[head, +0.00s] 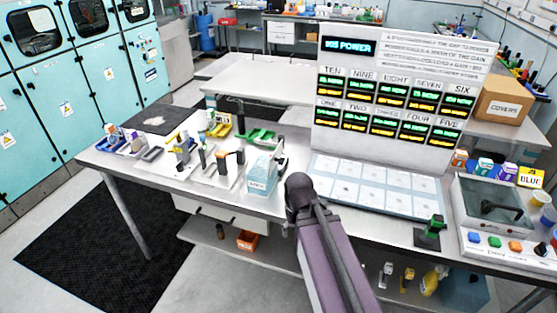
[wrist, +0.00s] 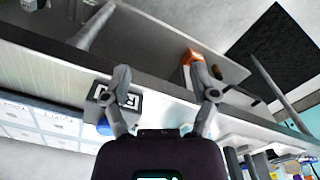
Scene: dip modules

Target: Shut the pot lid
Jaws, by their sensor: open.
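No pot is clear to me by name. The nearest match is a grey box with a dark see-through lid and black handle (head: 495,210) at the right of the bench in the head view; its lid looks level, but I cannot tell whether it is fully down. Small cups stand at the right edge by a yellow sign (head: 530,178). My gripper shows in the wrist view (wrist: 158,66) with its two fingers spread wide and nothing between them. It is over the bench's front edge, well left of the grey box. In the head view my arm hides it.
A tall panel board (head: 400,95) stands on the bench behind a tray of pale squares (head: 345,190). A small green stand (head: 430,232) is left of the grey box. An orange bin (head: 248,240) is on the lower shelf.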

